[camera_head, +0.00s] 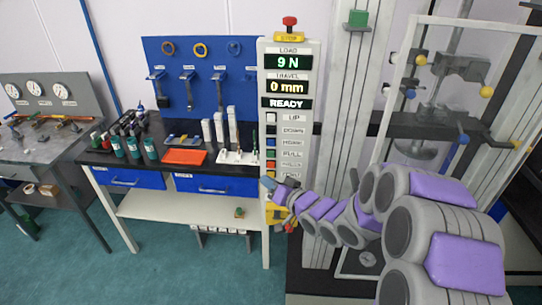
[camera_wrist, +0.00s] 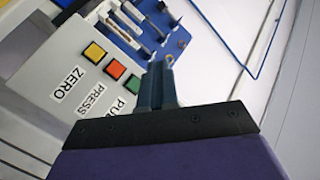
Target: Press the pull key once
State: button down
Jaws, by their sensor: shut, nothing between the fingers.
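The pull key is a green square button on the pale control panel (camera_head: 287,209). In the head view the pull key (camera_head: 270,153) sits left of the label PULL. In the wrist view the green pull key (camera_wrist: 133,84) is partly hidden by my gripper's fingers. My gripper (camera_wrist: 163,66) is shut and empty, with its fingers just right of the green key. I cannot tell whether they touch the panel. In the head view my gripper (camera_head: 267,182) shows in front of the panel's lower left, near the lowest keys. The displays read 9 N, 0 mm and READY.
The orange press key (camera_wrist: 116,69) and yellow zero key (camera_wrist: 95,52) are beside the pull key. A red stop button (camera_head: 290,21) tops the panel. A bench with bottles and an orange tray (camera_head: 184,156) stands left. The testing machine's frame (camera_head: 350,100) stands right.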

aim_at(271, 154)
jog(key=shift+w+d+p, duration=0.2)
jog(key=shift+w+p, duration=2.05)
jog(key=shift+w, duration=2.1)
jog(key=shift+w+r+p, duration=0.1)
jog(key=shift+w+p, duration=0.15)
jog(key=shift+p, duration=0.4)
